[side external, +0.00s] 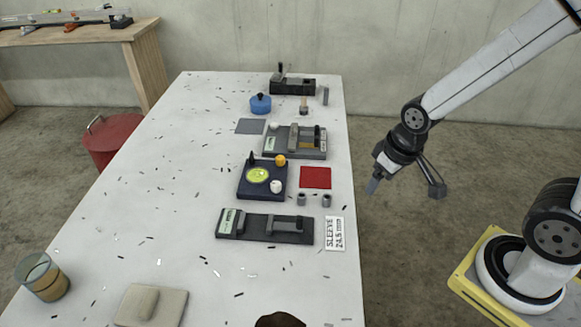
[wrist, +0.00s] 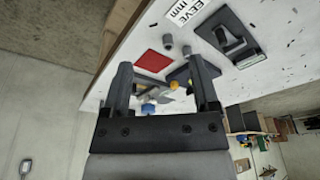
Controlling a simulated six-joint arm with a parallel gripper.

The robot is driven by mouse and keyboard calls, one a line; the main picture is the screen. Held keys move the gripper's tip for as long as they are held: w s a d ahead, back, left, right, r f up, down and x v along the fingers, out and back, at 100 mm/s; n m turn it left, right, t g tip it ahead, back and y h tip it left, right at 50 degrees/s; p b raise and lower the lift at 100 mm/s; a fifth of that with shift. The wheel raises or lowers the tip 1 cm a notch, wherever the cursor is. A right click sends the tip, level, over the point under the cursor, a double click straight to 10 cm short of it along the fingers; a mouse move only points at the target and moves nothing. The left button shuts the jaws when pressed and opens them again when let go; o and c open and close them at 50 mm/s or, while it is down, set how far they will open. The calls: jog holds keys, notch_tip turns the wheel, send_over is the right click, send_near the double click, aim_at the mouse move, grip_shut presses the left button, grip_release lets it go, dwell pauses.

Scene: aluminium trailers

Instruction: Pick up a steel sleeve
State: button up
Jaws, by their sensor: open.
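Two small grey steel sleeves stand upright side by side on the white table in the side external view, the left one (side external: 301,199) and the right one (side external: 326,200). They also show beyond my fingers in the wrist view, one (wrist: 168,41) near the red square and one (wrist: 187,50) beside it. My gripper (side external: 374,185) hangs off the table's right edge, up and to the right of the sleeves. In the wrist view my gripper (wrist: 160,62) has its fingers wide apart, with nothing held between them.
A label reading "SLEEVE 24.5 mm" (side external: 335,234) lies by a dark gauge block (side external: 265,227). A red square (side external: 315,177), a dark tray with a green dial (side external: 251,188), another fixture (side external: 282,152) and a blue pot (side external: 260,104) stand behind. Dark chips litter the table (side external: 180,205).

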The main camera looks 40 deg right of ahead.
jog(key=m+t+y, duration=0.5)
jog(key=m+y, duration=0.6)
jog(key=m, duration=1.4)
send_near(328, 196)
jog(key=shift+x, duration=1.95)
jog(key=shift+w+f, duration=0.1)
